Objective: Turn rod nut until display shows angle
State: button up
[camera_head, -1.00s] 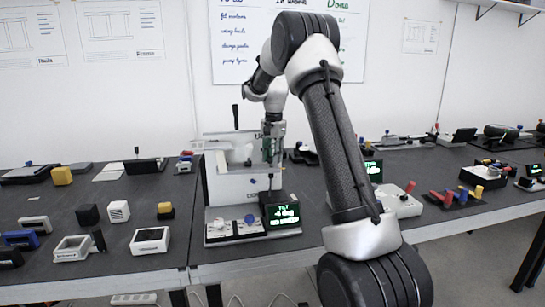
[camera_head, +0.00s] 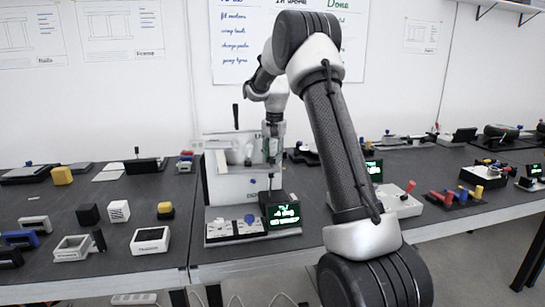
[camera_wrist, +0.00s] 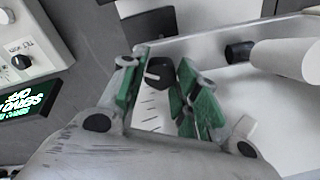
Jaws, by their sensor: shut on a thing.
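The rod nut (camera_wrist: 158,73) is a small black knob over a white face with short dark scale marks, seen in the wrist view. My gripper (camera_wrist: 160,80), with green finger pads, is shut on it, one finger on each side. In the head view my gripper (camera_head: 272,150) points down at the upper right of a white test device (camera_head: 230,188). The nut cannot be made out there. The black display (camera_head: 283,212) at the device's lower right shows green text with "TILT" on top; the angle is too small to read surely. Part of the display (camera_wrist: 28,102) also shows, rotated, in the wrist view.
A control panel (camera_head: 222,231) with a blue knob (camera_head: 249,219) lies left of the display. Small boxes and a white-framed block (camera_head: 150,240) stand on the left table. A box with a red lever (camera_head: 409,187) stands to the right. A pale cylinder (camera_wrist: 290,58) is close to my gripper.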

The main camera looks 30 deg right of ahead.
aim_at(274, 158)
jog(key=shift+s+f, duration=0.1)
jog(key=shift+f, duration=0.05)
jog(key=o, duration=1)
jog(key=r, duration=1.2)
jog(key=shift+s+d, duration=0.1)
jog(key=shift+s, duration=0.25)
